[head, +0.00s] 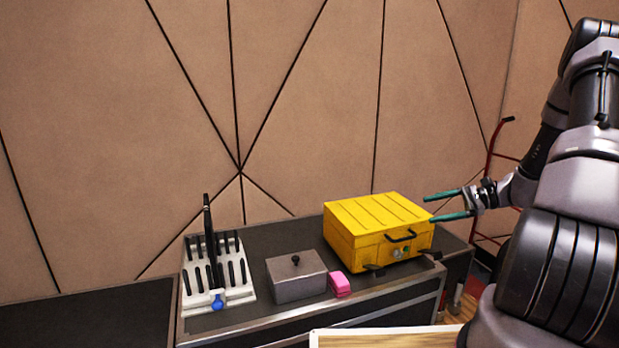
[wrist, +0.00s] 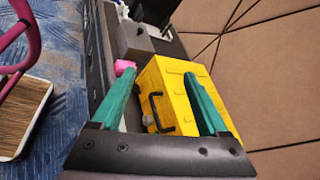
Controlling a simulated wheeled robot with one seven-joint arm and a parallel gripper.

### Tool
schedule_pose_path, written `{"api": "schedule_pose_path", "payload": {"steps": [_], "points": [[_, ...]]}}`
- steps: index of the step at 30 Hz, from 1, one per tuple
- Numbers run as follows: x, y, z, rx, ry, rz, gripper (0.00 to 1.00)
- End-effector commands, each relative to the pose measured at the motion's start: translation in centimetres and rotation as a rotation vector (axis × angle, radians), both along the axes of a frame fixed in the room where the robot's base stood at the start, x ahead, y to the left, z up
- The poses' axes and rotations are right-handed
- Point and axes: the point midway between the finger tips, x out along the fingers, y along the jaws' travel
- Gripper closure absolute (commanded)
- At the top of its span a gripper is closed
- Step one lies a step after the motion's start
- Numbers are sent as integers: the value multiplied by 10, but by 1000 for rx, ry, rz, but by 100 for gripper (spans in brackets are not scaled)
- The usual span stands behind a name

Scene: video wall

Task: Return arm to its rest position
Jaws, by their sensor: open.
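My arm reaches in from the right of the head view. My gripper (head: 445,205) is open, its two green fingers pointing left beside the right end of a yellow case (head: 375,222). In the wrist view my gripper (wrist: 160,95) shows its fingers spread, with the yellow case (wrist: 178,88) ahead and partly behind the right finger. Nothing is held between the fingers. From these views I cannot tell the exact gap between the fingertips and the case.
A dark counter (head: 240,322) holds a white rack (head: 236,296), a grey lidded box (head: 297,285) and a pink item (head: 340,284). A panelled wall (head: 310,110) stands behind. A red hand truck (head: 490,152) stands at the right.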

Motion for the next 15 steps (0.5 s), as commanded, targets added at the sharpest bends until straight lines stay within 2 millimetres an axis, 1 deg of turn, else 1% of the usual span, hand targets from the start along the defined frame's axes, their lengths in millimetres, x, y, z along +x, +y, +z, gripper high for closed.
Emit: {"api": "schedule_pose_path", "payload": {"steps": [1,3,8,9,15], "points": [[-4,11,21,-66,-18,50,22],[-11,22,42,-151,-34,108,22],[-33,48,90,-341,-85,225,22],[-39,53,102,-389,-101,250,22],[-74,80,156,-620,-199,352,22]]}}
